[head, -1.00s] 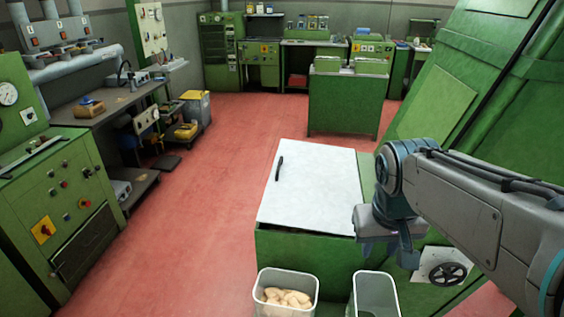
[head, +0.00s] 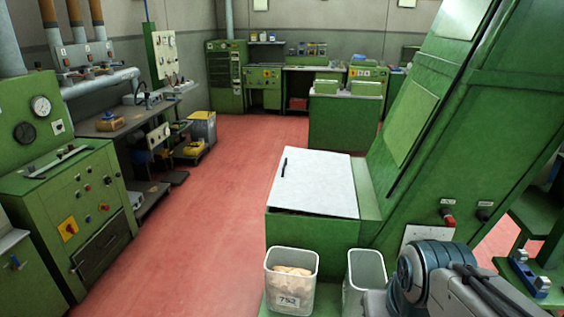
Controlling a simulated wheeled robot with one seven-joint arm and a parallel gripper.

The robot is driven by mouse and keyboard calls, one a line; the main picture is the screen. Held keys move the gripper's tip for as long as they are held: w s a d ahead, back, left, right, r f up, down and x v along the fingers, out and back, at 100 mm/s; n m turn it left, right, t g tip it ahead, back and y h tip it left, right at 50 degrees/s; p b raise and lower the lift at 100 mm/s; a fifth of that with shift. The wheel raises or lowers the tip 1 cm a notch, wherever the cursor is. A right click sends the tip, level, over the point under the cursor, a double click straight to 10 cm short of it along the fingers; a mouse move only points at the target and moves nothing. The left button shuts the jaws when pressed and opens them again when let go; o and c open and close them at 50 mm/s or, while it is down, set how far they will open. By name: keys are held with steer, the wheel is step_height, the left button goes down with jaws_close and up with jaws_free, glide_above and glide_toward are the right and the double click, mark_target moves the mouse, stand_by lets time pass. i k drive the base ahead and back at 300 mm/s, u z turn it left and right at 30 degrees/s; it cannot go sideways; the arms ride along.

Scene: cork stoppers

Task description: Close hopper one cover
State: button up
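The hopper cover (head: 315,187) is a flat white panel lying over the top of a green hopper box (head: 308,230), with a dark handle (head: 284,167) near its left edge. It appears to lie flat on the box; a narrow dark line shows along its front edge. My arm shows at the bottom right, well in front and to the right of the cover. The fingers of my gripper are out of the frame or hidden, and nothing of mine touches the cover.
A clear bin with corks (head: 292,280) and a second clear bin (head: 365,268) stand in front of the hopper. A tall green machine (head: 440,130) rises to the right. A green control cabinet (head: 70,200) stands at left. Red floor (head: 215,240) is open between.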

mark_target(306, 180)
steer(key=u, duration=0.65)
steer(key=i, duration=1.25)
steer(key=z, duration=0.05)
